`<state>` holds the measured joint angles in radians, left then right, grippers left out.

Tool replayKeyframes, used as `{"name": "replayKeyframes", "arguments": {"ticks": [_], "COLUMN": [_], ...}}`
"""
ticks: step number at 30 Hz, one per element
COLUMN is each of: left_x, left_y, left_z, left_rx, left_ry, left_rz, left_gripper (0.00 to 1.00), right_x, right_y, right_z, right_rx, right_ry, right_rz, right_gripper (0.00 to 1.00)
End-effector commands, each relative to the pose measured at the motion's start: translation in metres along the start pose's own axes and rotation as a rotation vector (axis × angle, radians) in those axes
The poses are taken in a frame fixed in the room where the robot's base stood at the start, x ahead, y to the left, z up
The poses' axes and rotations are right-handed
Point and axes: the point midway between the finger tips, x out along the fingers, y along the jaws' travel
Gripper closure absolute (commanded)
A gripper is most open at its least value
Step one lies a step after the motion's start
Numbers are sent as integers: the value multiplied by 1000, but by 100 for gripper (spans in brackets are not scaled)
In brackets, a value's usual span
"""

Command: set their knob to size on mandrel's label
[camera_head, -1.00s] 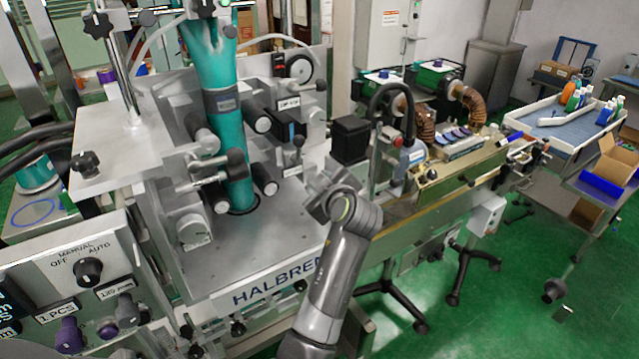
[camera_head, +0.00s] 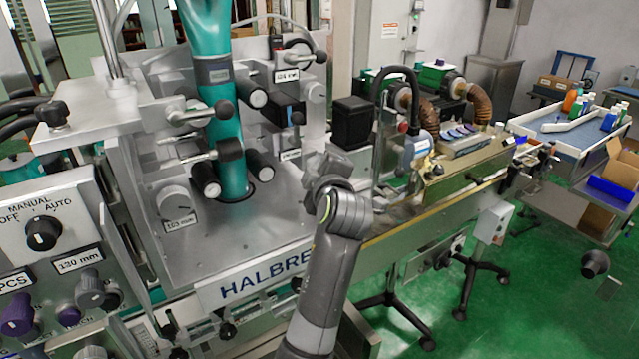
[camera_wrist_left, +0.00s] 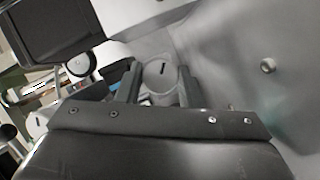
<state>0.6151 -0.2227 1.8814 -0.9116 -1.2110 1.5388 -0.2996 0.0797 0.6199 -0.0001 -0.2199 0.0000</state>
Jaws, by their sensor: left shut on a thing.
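My left gripper (camera_wrist_left: 160,88) is at the right side of the HALBREN machine; its forearm (camera_head: 330,265) rises from the bottom of the head view. In the left wrist view its two fingers stand either side of a round grey knob (camera_wrist_left: 158,72) with a short dark mark, and are shut on it. In the head view my wrist hides this knob. The mandrel (camera_head: 226,135) is an upright teal tube with a dark band (camera_head: 214,72) bearing a small label I cannot read. My right gripper is not in view.
Another round knob (camera_head: 173,201) has a size label (camera_head: 180,224) below it. The front panel carries a MANUAL/OFF/AUTO switch (camera_head: 43,233), a 130 mm label (camera_head: 78,260) and purple knobs (camera_head: 17,315). Black rollers (camera_head: 259,165) flank the mandrel. A conveyor (camera_head: 460,185) runs right.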

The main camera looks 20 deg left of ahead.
Motion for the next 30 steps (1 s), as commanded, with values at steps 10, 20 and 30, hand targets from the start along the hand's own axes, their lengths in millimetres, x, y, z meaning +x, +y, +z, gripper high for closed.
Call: {"name": "replayKeyframes", "arguments": {"ticks": [10,20,30], "left_x": [0,0,0], "left_y": [2,4,2], "left_z": [-2,-2,-1], "left_rx": [-86,-91,-89], "left_ry": [4,4,2], "left_rz": [44,47,42], "left_gripper": [89,89,44], "right_x": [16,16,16], "right_y": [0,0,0], "right_z": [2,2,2], "right_rx": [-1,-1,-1], "right_ry": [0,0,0], "right_rz": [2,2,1], "right_gripper": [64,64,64]}}
